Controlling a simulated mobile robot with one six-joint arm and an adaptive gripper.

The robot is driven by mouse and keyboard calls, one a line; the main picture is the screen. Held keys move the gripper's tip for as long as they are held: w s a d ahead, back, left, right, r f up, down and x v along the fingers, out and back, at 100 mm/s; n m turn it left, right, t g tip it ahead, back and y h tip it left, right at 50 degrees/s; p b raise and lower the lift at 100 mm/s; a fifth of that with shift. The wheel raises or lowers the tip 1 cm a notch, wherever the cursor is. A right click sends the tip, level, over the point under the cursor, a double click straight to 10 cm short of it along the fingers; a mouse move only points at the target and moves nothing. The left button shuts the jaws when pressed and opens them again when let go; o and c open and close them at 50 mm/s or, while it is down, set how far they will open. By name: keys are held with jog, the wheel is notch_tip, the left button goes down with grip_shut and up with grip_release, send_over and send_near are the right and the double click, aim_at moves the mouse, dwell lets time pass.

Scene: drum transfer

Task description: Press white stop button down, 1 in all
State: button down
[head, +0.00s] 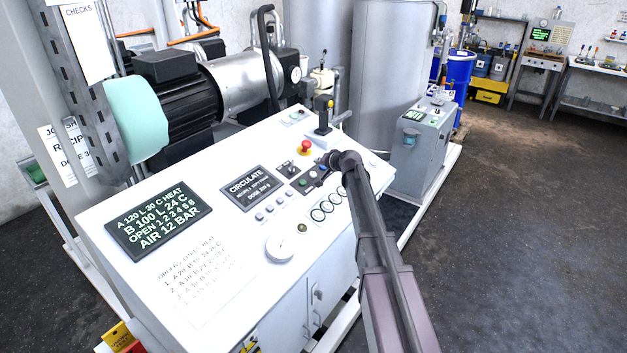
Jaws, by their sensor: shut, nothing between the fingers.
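The white control desk (150,245) fills the middle of the head view. A small dark button plate (297,187) lies on its right part, with a few small coloured buttons including a green one and a blue one. My gripper (322,179) is small and dark at the end of my arm, low over the right end of this plate. It is shut and holds nothing. My wrist and gripper cover part of the plate. I cannot clearly make out the white stop button or whether my fingers touch it.
A red mushroom button (305,147) and a dark lever (323,118) stand up behind the plate. A round white knob (280,248) and a dark CIRCULATE display (250,188) are nearer. A motor (178,105) is at the back left. Open floor (530,220) lies to the right.

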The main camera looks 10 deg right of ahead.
aim_at(315, 175)
jog(key=shift+w+a+f+b, duration=0.15)
jog(key=shift+f+b, duration=0.3)
jog(key=shift+f, duration=0.1)
jog(key=shift+w+a+f+b, duration=0.1)
jog(key=shift+f+b, duration=0.35)
jog(key=shift+f, duration=0.15)
jog(key=shift+w+a+f+b, duration=0.15)
jog(key=shift+f+b, duration=0.3)
jog(key=shift+f, duration=0.1)
jog(key=shift+a+f, duration=0.1)
jog(key=shift+f, duration=0.1)
jog(key=shift+w+f+b, duration=0.1)
jog(key=shift+f+b, duration=0.1)
jog(key=shift+b, duration=0.2)
jog(key=shift+w+a+f+b, duration=0.1)
jog(key=shift+a+f+b, duration=0.05)
jog(key=shift+f+b, duration=0.3)
dwell(1.2)
jog(key=shift+r, duration=0.15)
jog(key=shift+s+d+r+p, duration=0.2)
jog(key=shift+r+p, duration=0.55)
jog(key=shift+p, duration=0.1)
jog(key=shift+r, duration=0.1)
jog(key=r+p, duration=0.3)
jog(key=s+d+r+p, duration=0.1)
jog(key=shift+s+d+r+p, duration=0.1)
jog(key=shift+r+p, duration=0.15)
jog(key=shift+p, duration=0.1)
dwell(0.4)
